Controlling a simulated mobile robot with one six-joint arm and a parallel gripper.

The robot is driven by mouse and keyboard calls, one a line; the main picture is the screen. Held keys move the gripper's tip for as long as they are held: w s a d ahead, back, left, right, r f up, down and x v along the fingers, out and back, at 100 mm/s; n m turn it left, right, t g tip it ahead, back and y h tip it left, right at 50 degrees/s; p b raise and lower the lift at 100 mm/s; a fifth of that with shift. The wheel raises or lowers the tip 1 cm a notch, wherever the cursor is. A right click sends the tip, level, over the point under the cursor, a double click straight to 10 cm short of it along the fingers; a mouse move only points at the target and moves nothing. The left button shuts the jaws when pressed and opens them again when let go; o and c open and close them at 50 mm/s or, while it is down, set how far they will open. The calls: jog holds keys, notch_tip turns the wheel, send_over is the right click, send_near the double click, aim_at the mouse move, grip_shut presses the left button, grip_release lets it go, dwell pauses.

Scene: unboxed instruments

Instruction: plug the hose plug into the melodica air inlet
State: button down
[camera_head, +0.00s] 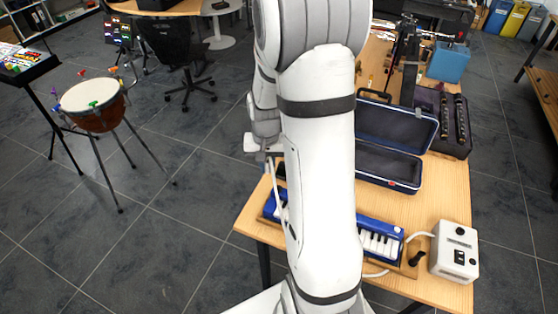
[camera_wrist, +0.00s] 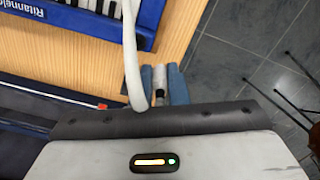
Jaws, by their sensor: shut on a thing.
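The blue melodica (camera_head: 379,239) lies on the wooden table, its middle hidden behind my arm. The wrist view shows one end of its blue body (camera_wrist: 147,22) and some keys. My gripper (camera_wrist: 161,78) is shut on the pale hose plug (camera_wrist: 159,75), which shows between its two blue-grey fingers. The white hose (camera_wrist: 131,50) runs from the plug past the melodica's end. It also shows in the head view (camera_head: 275,190), left of my arm. The plug is apart from the melodica in the wrist view. I cannot make out the air inlet.
A white box (camera_head: 454,251) with a hose stands at the table's front right, beside a small black object (camera_head: 416,258). An open blue-lined case (camera_head: 390,165) lies behind the melodica. A drum (camera_head: 92,105) stands on the floor at left.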

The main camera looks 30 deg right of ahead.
jog(key=shift+m, duration=0.9)
jog(key=shift+s+d+f+b, duration=0.35)
jog(key=shift+s+f+b, duration=0.1)
jog(key=shift+f+b, duration=0.2)
jog(key=shift+s+d+f+b, duration=0.4)
jog(key=shift+f+b, duration=0.15)
jog(key=shift+f, duration=0.15)
jog(key=shift+s+d+f+b, duration=0.35)
jog(key=shift+s+f+b, duration=0.1)
jog(key=shift+f+b, duration=0.2)
jog(key=shift+f+b, duration=1)
jog(key=shift+f, duration=0.1)
dwell(0.5)
jog(key=c, duration=1.3)
grip_release()
jog(key=shift+c, duration=0.2)
jog(key=shift+r, duration=0.15)
